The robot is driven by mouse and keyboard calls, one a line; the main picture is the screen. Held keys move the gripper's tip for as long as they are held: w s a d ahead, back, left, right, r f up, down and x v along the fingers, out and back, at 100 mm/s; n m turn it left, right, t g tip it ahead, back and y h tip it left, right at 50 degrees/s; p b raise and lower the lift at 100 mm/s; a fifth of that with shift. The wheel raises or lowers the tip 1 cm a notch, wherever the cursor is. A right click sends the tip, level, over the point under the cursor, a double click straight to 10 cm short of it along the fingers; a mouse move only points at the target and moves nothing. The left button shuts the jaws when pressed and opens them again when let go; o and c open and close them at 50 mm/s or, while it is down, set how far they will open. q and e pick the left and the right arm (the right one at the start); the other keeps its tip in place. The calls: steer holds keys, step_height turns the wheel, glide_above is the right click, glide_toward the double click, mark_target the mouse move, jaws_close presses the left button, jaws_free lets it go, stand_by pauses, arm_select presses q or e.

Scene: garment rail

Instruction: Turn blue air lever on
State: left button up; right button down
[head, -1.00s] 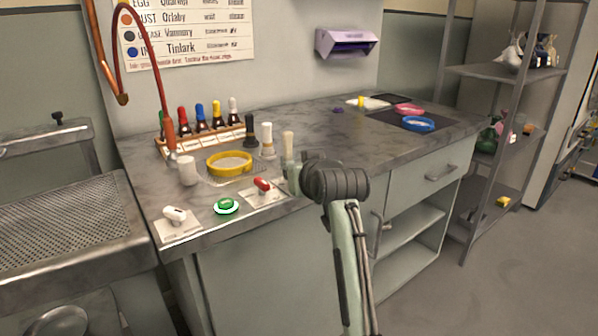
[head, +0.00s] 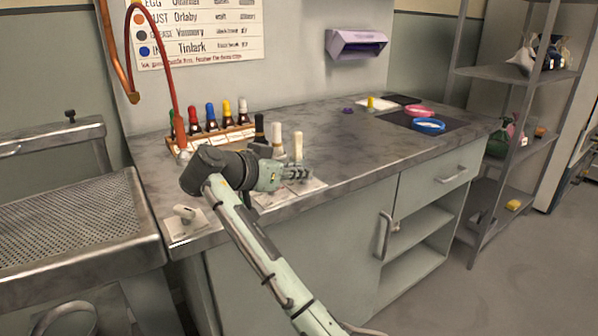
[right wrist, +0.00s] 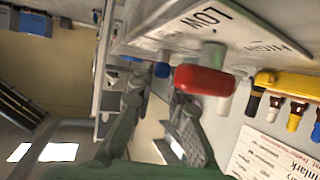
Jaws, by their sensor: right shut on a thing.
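My right gripper (head: 303,174) reaches in over the front edge of the counter, above a white plate (head: 312,187). In the right wrist view its fingers (right wrist: 158,88) stand on either side of a small dark blue piece, which looks like the blue air lever (right wrist: 162,70). The gripper is shut on it. In the head view the gripper hides this lever, so which way it is turned cannot be told. A red lever (right wrist: 204,80) on a plate marked LOW and HIGH is close to the wrist camera. My left gripper is not in view.
A white lever (head: 184,212) sits on a plate at the counter's left front corner. Dropper bottles (head: 211,117) stand in a rack behind my arm. Pale upright posts (head: 298,146) stand just behind the gripper. The counter's middle (head: 340,138) is clear.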

steer(key=shift+w+a+m+g+h, duration=0.1)
steer(key=shift+m+g+h, duration=0.4)
steer(key=shift+m+h, duration=0.15)
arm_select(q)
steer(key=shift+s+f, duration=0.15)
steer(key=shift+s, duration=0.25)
arm_select(e)
steer(key=shift+f+m+g+h, duration=0.1)
steer(key=shift+m+g+h, duration=0.15)
steer(key=shift+g, duration=0.05)
steer(key=shift+f, duration=0.1)
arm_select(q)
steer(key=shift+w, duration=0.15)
arm_select(e)
steer(key=c, duration=1.5)
jaws_free()
steer(key=shift+r, duration=0.2)
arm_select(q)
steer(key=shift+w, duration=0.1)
arm_select(e)
step_height(320, 180, up, 10)
steer(key=shift+f, duration=0.1)
